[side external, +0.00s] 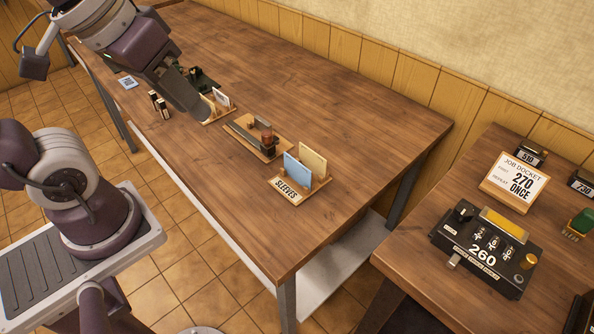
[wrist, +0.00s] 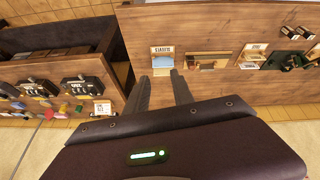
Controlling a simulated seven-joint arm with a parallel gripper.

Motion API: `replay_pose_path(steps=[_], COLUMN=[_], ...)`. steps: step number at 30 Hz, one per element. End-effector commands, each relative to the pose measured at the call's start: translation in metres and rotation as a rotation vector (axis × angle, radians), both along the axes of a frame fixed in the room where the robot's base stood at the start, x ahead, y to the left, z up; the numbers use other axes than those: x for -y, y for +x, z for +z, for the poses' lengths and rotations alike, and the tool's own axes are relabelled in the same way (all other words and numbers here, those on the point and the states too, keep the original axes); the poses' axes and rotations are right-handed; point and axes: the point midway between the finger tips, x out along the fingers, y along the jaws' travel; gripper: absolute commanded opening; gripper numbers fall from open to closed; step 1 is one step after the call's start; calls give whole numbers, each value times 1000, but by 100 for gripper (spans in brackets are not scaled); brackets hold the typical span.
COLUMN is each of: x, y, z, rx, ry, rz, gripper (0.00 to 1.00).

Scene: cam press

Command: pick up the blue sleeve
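The blue sleeve (side external: 297,172) stands upright in a small wooden holder labelled SLEEVES (side external: 287,190), beside a cream sleeve (side external: 313,161) on the long wooden table. In the wrist view the blue sleeve (wrist: 162,62) is small and lies ahead, roughly between my fingertips. My gripper (wrist: 159,76) has its two fingers apart with nothing between them. It is well away from the sleeve. In the side view my arm reaches over the table from the upper left, and its fingers are hard to make out.
A wooden tray with a dark bar and a reddish-brown piece (side external: 265,135) sits left of the sleeve holder. Another card holder (side external: 220,105) is beyond it. A second table at right carries a control box (side external: 485,252) and a job docket (side external: 514,182).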

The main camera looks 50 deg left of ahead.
Motion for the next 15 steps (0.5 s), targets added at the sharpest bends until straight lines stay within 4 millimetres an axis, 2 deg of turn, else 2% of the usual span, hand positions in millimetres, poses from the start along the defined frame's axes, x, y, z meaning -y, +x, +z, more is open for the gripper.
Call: replay_pose_path(steps=[2,3,5,6,8,9,12,15], x=[2,2,3,4,3,3,1,-1], y=[41,65,99,121,150,167,197,211], z=[-9,-17,-36,-53,-83,-107,-165,-208], rx=[-86,-126,-184,-221,-270,-299,-348,-369], ry=[-91,-137,-193,-225,-258,-275,-291,-293], rz=[179,289,458,573,748,863,1111,1280], gripper=[29,29,29,29,29,29,29,29])
